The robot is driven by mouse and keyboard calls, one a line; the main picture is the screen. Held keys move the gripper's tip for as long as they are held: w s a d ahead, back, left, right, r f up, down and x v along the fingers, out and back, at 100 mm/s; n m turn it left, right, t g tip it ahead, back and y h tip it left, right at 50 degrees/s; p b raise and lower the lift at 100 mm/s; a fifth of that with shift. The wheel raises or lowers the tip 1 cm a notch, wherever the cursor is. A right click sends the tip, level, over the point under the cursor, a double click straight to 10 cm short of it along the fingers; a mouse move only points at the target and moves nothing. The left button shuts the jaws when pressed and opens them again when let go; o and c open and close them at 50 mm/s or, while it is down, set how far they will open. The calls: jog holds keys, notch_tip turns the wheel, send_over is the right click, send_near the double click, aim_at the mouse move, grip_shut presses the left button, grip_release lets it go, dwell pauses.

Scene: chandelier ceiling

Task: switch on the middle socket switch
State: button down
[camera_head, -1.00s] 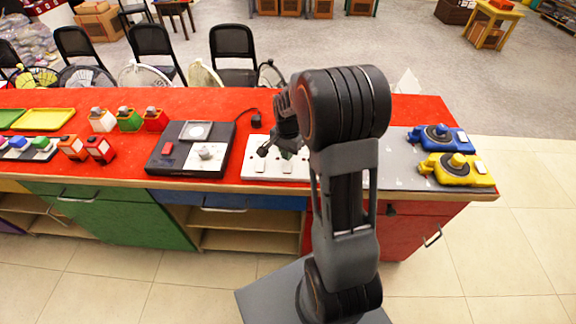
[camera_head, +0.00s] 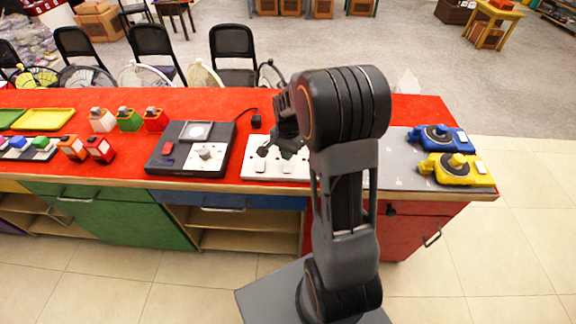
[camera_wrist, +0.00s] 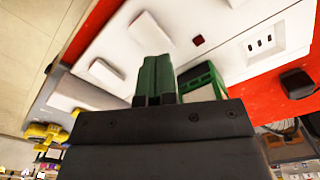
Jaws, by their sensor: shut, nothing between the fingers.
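The white socket panel (camera_head: 252,163) lies on the red counter, partly hidden behind my arm. It carries pale rocker switches, one near its left end (camera_head: 260,167) and one near its middle (camera_head: 286,168). In the wrist view, the panel shows a middle rocker (camera_wrist: 150,30), another rocker (camera_wrist: 105,72), a dark red light (camera_wrist: 198,40) and a socket with slots (camera_wrist: 261,45). My gripper (camera_wrist: 155,62) has its green fingers shut and empty, tips close to the middle rocker. Contact cannot be told. In the head view, my gripper (camera_head: 287,153) is above the panel.
A black box device (camera_head: 160,165) stands left of the panel. Blue (camera_head: 450,135) and yellow (camera_head: 455,172) devices sit on the grey mat at right. A black plug-like piece (camera_wrist: 297,84) lies on the red surface.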

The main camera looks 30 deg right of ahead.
jog(key=shift+f+b, duration=0.95)
jog(key=shift+f, duration=0.4)
dwell(0.8)
jog(key=shift+r, duration=0.1)
jog(key=shift+r+p, duration=2.7)
jog(key=shift+r, duration=0.75)
